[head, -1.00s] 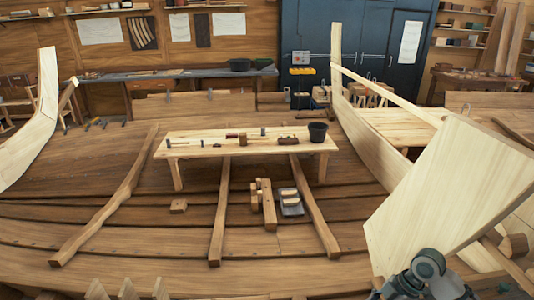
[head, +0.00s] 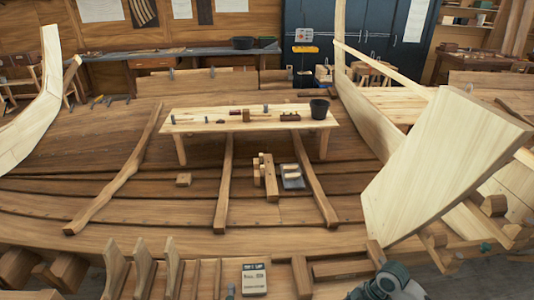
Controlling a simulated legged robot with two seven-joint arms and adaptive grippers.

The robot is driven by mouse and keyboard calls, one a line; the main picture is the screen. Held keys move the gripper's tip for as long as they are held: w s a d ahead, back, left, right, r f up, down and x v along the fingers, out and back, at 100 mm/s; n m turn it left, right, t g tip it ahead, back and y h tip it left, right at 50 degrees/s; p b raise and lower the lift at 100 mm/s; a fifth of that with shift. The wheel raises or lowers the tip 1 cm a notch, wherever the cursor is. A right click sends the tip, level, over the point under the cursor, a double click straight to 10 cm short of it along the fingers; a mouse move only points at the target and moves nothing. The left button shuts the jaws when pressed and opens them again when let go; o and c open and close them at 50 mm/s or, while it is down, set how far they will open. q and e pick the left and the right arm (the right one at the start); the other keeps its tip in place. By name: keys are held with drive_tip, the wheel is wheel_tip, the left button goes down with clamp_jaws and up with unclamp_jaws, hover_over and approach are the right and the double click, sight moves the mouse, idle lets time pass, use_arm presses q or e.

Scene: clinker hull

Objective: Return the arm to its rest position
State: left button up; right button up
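A grey rounded part of my arm (head: 385,285) shows at the bottom edge, right of the middle, in the head view. It is cut off by the frame. No gripper fingers show on it. My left gripper is not in view, and nothing held can be seen. The large pale wooden panel (head: 440,165) stands tilted just above and behind the arm part.
A low bench (head: 215,128) with small tools and a dark bucket (head: 320,109) stands mid-hull. Curved ribs (head: 120,175) cross the planking. A labelled box (head: 254,280) sits among upright wooden pieces (head: 145,265) at the front. Planking left of the ribs looks clear.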

drive_tip(key=s+a+f+m+t, duration=0.2)
drive_tip(key=s+a+f+m, duration=0.6)
drive_tip(key=f, duration=0.3)
drive_tip(key=s+d+f+m+t+h, duration=0.1)
drive_tip(key=s+d+m+h, duration=0.1)
drive_tip(key=s+m, duration=0.25)
drive_tip(key=s+d+f+m+t+h, duration=0.1)
drive_tip(key=s+d+f+m, duration=0.15)
drive_tip(key=s, duration=0.35)
wheel_tip(320, 180, down, 25)
drive_tip(key=s+g+b, duration=0.1)
drive_tip(key=s+g, duration=0.1)
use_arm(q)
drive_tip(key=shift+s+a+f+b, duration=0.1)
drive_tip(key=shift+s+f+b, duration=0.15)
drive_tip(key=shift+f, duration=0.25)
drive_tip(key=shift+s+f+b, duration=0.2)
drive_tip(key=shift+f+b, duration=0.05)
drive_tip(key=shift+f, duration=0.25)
use_arm(e)
drive_tip(key=s+d+f+g, duration=0.1)
drive_tip(key=s+d+f, duration=0.2)
drive_tip(key=s+f, duration=1.5)
drive_tip(key=shift+f+h, duration=0.2)
drive_tip(key=shift+h, duration=0.2)
drive_tip(key=shift+s, duration=0.1)
